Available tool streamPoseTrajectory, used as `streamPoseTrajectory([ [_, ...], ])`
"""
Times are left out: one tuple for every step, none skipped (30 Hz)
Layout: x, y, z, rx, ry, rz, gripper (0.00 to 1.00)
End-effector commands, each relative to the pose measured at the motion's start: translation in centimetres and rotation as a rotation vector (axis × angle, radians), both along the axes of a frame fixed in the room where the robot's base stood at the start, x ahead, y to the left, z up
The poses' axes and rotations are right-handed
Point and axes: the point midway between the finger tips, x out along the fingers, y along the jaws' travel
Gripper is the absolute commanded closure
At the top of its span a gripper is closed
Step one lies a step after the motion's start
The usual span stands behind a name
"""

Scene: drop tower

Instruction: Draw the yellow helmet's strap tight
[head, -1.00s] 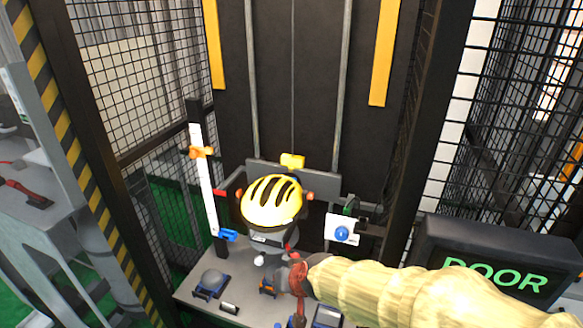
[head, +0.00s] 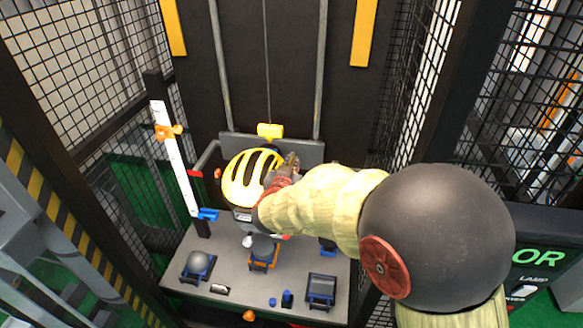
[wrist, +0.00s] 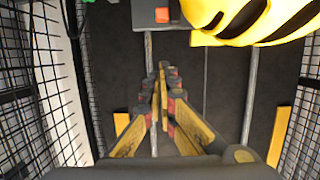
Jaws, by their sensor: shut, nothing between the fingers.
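The yellow helmet (head: 246,178) with black vents sits on a grey headform at the middle of the tower, against the dark back wall. Its right side is partly hidden by my arm in the head view. In the wrist view the helmet (wrist: 250,18) shows at the top right, apart from my fingers. My gripper (wrist: 165,68) is shut and empty, its fingertips together. In the head view the gripper (head: 287,163) is just right of the helmet; I cannot tell whether it touches. The strap is not clearly visible in either view.
A white scale (head: 176,160) with an orange slider stands left of the helmet. The grey bench (head: 230,272) below bears a grey dome (head: 197,262), an orange-based piece (head: 263,250) and a dark block (head: 321,288). Mesh cage walls (head: 420,100) close both sides.

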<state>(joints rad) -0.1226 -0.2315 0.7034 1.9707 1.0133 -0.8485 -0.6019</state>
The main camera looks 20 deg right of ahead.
Motion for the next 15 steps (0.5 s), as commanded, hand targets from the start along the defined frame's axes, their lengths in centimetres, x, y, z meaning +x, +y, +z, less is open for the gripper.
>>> streamPoseTrajectory([
  [0.8, -0.7, -0.6, 0.0, 0.001, -0.002, 1.0],
  [1.3, -1.0, -0.8, 0.001, 0.002, -0.002, 1.0],
  [1.9, -1.5, -1.0, 0.001, 0.001, -0.003, 1.0],
  [2.4, -1.8, -1.2, 0.001, 0.001, -0.002, 1.0],
  [2.9, -2.0, -1.4, 0.001, 0.002, -0.001, 1.0],
  [3.5, -2.5, -1.5, 0.001, 0.001, -0.002, 1.0],
  [4.0, -2.8, -1.7, 0.001, 0.001, -0.002, 1.0],
  [4.5, -3.1, -1.8, 0.001, 0.001, -0.002, 1.0],
  [5.1, -3.5, -2.0, 0.001, 0.002, -0.001, 1.0],
  [5.5, -3.8, -2.1, 0.0, 0.001, -0.001, 1.0],
  [5.7, -3.9, -2.5, 0.001, 0.003, 0.0, 1.0],
  [5.5, -3.7, -3.4, 0.001, 0.005, 0.001, 1.0],
  [5.5, -3.7, -3.8, 0.002, 0.004, 0.002, 1.0],
  [5.5, -3.7, -4.2, 0.002, 0.004, 0.002, 1.0],
  [5.5, -3.7, -4.6, 0.001, 0.003, 0.002, 1.0],
])
